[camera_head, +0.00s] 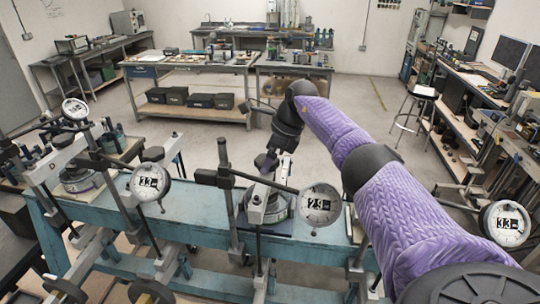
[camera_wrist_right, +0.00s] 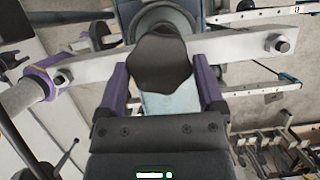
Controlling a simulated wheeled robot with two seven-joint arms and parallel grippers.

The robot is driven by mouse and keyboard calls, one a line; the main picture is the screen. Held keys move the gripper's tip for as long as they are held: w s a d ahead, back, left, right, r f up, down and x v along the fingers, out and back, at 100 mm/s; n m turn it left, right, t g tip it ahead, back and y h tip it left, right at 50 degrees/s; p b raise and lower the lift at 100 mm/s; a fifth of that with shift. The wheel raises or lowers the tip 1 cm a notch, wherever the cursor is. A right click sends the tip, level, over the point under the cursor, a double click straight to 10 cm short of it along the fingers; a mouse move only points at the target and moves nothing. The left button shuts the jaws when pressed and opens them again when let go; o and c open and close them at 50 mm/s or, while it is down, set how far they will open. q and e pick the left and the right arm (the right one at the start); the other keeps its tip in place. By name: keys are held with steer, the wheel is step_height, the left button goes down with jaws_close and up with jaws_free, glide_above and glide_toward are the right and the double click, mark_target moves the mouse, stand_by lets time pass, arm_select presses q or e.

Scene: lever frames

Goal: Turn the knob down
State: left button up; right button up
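A dark, rounded knob (camera_wrist_right: 160,62) shows in the right wrist view, in front of a long grey metal bar (camera_wrist_right: 240,52). My right gripper (camera_wrist_right: 160,72) is open, with one purple finger on each side of the knob; I cannot tell whether they touch it. In the head view my right gripper (camera_head: 267,162) is over the middle lever frame, and the knob there is hidden behind it. The round dial (camera_head: 320,204) beside it seems to read 29. My left gripper is in neither view.
Similar frames stand on the blue bench (camera_head: 200,210), with a left dial (camera_head: 150,182) and a right dial (camera_head: 506,223) both reading about 33. Black knobs (camera_head: 153,154) stand on the left. A workbench (camera_head: 190,62) and stool (camera_head: 418,104) are farther back, with open floor between.

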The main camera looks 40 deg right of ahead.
steer(key=c, duration=0.8)
steer(key=shift+o, duration=0.2)
